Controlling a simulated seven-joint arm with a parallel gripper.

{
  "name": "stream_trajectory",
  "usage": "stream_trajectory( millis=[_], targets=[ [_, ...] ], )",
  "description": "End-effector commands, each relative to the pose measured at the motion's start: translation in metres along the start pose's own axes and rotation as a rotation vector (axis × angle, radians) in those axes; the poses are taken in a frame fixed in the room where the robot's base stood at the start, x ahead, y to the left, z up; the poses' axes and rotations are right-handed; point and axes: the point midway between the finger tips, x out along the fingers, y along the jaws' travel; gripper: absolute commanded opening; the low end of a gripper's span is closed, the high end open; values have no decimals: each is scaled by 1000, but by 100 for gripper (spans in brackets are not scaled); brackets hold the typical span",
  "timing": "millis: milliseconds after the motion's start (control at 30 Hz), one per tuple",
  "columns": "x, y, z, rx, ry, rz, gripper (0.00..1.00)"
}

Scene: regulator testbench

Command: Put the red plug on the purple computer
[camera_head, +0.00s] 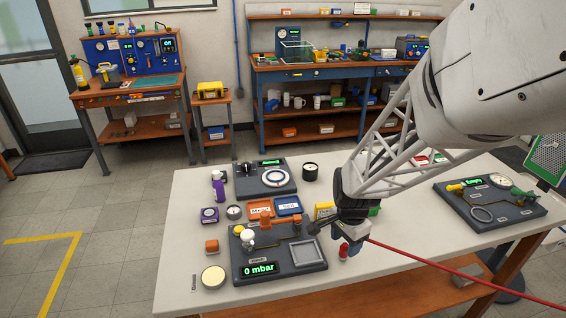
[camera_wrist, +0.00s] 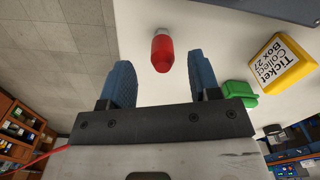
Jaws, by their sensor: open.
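The red plug (camera_head: 343,252) stands on the white table near its front edge. In the wrist view, the red plug (camera_wrist: 162,52) has a pale end and lies between and slightly beyond the blue fingertips. My gripper (camera_head: 346,241) is open and empty, just above and behind the plug; its fingers (camera_wrist: 161,68) show on both sides of it. A small purple device (camera_head: 209,215), apparently the purple computer, lies flat on the left part of the table, with a dark face.
A grey regulator board (camera_head: 278,267) reading "0 mbar" lies left of my gripper. A yellow box (camera_wrist: 280,62) and a green item (camera_wrist: 240,93) lie nearby. A red cable (camera_head: 430,262) runs right.

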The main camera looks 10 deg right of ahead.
Motion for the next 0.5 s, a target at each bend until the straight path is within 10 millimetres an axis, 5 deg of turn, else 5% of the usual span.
stream_trajectory(
  millis=[500],
  targets=[
    [47, -2, -2, 0, -1, 2, 57]
  ],
)
